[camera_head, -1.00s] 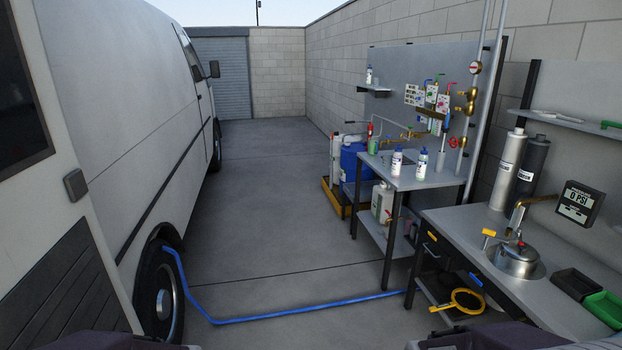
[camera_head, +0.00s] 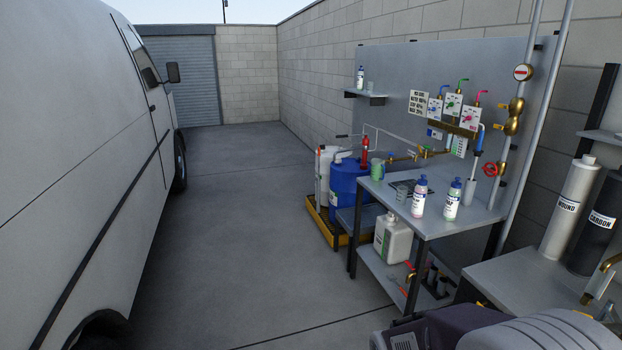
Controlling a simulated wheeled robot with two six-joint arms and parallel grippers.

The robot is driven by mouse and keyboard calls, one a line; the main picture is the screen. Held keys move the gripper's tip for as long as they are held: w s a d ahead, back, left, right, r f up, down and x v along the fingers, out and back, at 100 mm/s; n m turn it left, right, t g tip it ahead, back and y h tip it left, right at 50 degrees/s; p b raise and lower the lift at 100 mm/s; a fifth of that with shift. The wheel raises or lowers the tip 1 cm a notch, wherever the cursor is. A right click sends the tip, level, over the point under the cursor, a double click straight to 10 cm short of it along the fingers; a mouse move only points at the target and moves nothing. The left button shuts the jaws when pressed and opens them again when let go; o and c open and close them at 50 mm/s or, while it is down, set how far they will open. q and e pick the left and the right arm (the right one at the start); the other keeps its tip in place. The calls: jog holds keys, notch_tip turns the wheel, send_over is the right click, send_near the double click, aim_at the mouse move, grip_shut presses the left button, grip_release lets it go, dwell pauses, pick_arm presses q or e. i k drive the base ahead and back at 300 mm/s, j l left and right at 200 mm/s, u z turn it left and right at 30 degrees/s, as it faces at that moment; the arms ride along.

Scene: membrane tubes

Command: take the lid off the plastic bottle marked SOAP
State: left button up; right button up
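Two small plastic bottles with blue tops stand upright on the near metal table: a white and pink one (camera_head: 419,197) and a white and green one (camera_head: 452,201). A third small white bottle with a blue top (camera_head: 361,79) stands on the wall shelf at the back. A larger whitish jug (camera_head: 392,243) sits on the table's lower shelf. The labels are too small to read, so I cannot tell which container is marked SOAP. Neither gripper shows; only parts of my own body appear at the bottom right.
The metal table (camera_head: 427,225) stands at the right against the grey panel (camera_head: 450,75). A blue drum (camera_head: 348,189) stands on a yellow-edged pallet (camera_head: 319,226) behind it. A second bench (camera_head: 515,285) is at lower right. The white van (camera_head: 70,160) lines the left; the floor (camera_head: 240,220) between is clear.

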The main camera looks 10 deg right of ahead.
aim_at(456, 184)
jog(key=i+j+z, duration=0.15)
jog(key=i+z, duration=0.25)
jog(key=i+j+z, duration=0.65)
jog(key=z, duration=0.15)
jog(key=i+j+z, duration=0.25)
jog(key=j+z, duration=0.2)
jog(key=i+j+z, duration=0.15)
jog(key=j+z, duration=0.25)
jog(key=j, duration=0.15)
jog(key=i+j+z, duration=0.1)
jog(key=j+z, duration=0.3)
jog(key=j, duration=0.15)
jog(key=j+z, duration=0.15)
jog(key=j, duration=0.45)
jog(key=k+j+z, duration=0.1)
jog(key=j, duration=0.5)
